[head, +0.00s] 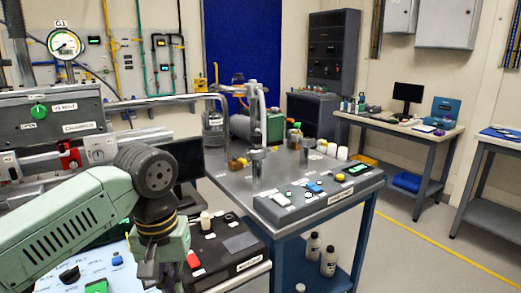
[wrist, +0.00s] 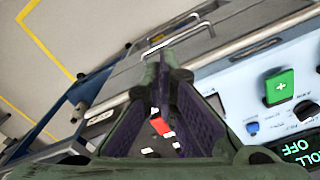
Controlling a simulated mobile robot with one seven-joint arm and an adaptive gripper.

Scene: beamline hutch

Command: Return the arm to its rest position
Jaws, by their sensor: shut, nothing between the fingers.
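My pale green arm (head: 75,225) reaches in from the lower left of the head view, bent at a dark ribbed joint (head: 148,172). Its wrist hangs down over a panel at the bottom. In the wrist view my gripper (wrist: 163,68) points away from the camera, its two purple-lined fingers drawn together at the tips with nothing held. A blue-white control panel (wrist: 235,95) with a green plus button (wrist: 280,87) lies right of the fingers. A red part (wrist: 160,126) shows between them. I cannot tell the distance to the surface below.
A grey instrument table (head: 285,172) with upright posts stands right of my arm, with bottles (head: 328,260) on its lower shelf. Rack panels (head: 60,122) with a red clamp and a gauge stand behind the arm. Open floor (head: 395,245) lies at the right, before a workbench (head: 400,125).

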